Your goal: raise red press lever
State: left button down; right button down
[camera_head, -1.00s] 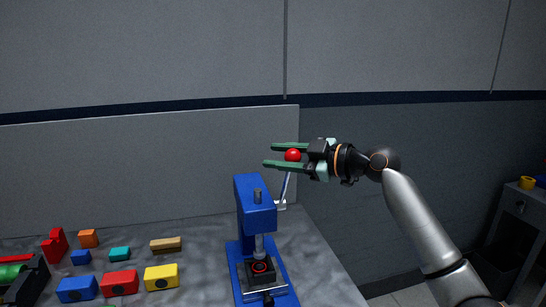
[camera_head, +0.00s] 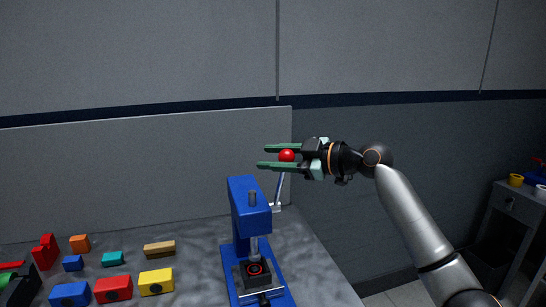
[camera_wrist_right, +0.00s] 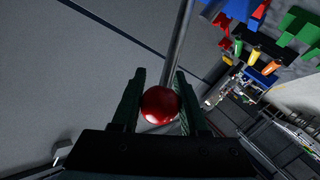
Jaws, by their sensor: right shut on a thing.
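A blue arbor press (camera_head: 247,208) stands on the table. Its metal lever rod (camera_head: 279,188) rises on the right side, nearly upright, to a red ball knob (camera_head: 286,155). My right gripper (camera_head: 280,157) is around the red knob, with green fingers on both sides of it, level with the top of the lever and above the press body. In the right wrist view, the red knob (camera_wrist_right: 160,104) sits between the two green fingers, and the rod (camera_wrist_right: 181,40) runs up from it. My left gripper is not in view.
Several coloured blocks, such as a yellow one (camera_head: 156,282) and a red one (camera_head: 113,290), lie left of the press. A grey panel (camera_head: 120,165) stands behind the table. A grey cabinet (camera_head: 512,205) with a yellow item (camera_head: 515,180) is at far right.

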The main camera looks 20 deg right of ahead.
jog(key=shift+f, duration=0.65)
jog(key=c, duration=0.7)
grip_release()
jog(key=shift+w, duration=0.15)
jog(key=shift+c, duration=0.2)
jog(key=shift+o, duration=0.7)
jog(key=shift+w, duration=0.15)
jog(key=shift+o, duration=0.8)
jog(key=shift+r, duration=0.25)
jog(key=b+v, duration=0.3)
jog(key=v, duration=0.9)
jog(key=shift+s+d, duration=0.15)
jog(key=shift+s, duration=0.2)
jog(key=shift+r, duration=0.15)
jog(key=shift+c, duration=0.3)
